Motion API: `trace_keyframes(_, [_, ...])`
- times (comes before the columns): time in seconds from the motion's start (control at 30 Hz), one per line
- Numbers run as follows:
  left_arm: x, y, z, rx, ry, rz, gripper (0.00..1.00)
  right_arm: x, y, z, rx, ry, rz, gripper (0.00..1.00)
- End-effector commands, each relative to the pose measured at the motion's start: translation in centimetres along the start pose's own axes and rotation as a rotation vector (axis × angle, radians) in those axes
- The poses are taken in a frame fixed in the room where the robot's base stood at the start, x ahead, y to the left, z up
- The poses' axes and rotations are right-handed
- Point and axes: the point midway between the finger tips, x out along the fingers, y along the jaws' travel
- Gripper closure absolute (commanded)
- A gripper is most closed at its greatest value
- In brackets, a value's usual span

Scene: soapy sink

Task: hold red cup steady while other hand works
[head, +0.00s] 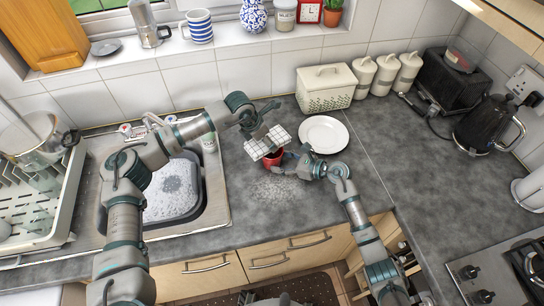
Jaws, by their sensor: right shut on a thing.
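The red cup (274,160) stands on the grey worktop, right of the sink. My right gripper (285,157) comes in from the right and is shut on the red cup. A white checked cloth (267,143) covers most of the cup's top, so its mouth and inside are hidden. My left gripper (256,127) is just above the cloth and close against it. I cannot make out whether its fingers are closed on the cloth.
A white plate (323,134) lies right of the cup, with a bread bin (326,88) behind it. The sink (215,208) with a soapy basin (172,190) is left. A wet, foamy patch (280,189) lies in front of the cup.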

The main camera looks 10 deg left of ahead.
Motion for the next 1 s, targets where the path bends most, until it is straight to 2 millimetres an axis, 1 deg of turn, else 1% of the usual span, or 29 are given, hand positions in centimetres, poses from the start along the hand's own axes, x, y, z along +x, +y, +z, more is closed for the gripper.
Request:
trace_keyframes(0.23, [0.0, 0.0, -0.3, 0.0, 0.003, 0.0, 0.59, 0.0, -0.1, 0.1, -0.001, -0.002, -0.002, 0.56])
trace_keyframes(0.5, [-1.0, 0.0, -2.1, 0.0, 0.002, 0.0, 0.59, -0.1, -0.1, 0.1, -0.001, -0.002, -0.002, 0.56])
trace_keyframes(0.6, [-1.2, 0.0, -2.5, 0.0, 0.002, 0.0, 0.59, 0.0, 0.0, 0.1, -0.001, -0.002, -0.001, 0.56])
trace_keyframes(0.9, [-1.2, 0.0, -2.5, 0.0, 0.0, 0.0, 0.59, -0.1, 0.0, 0.1, -0.001, -0.002, -0.001, 0.57])
trace_keyframes(1.0, [-1.1, 0.0, -2.1, 0.0, 0.0, 0.0, 0.59, -0.1, 0.0, 0.1, -0.001, -0.002, -0.001, 0.57])
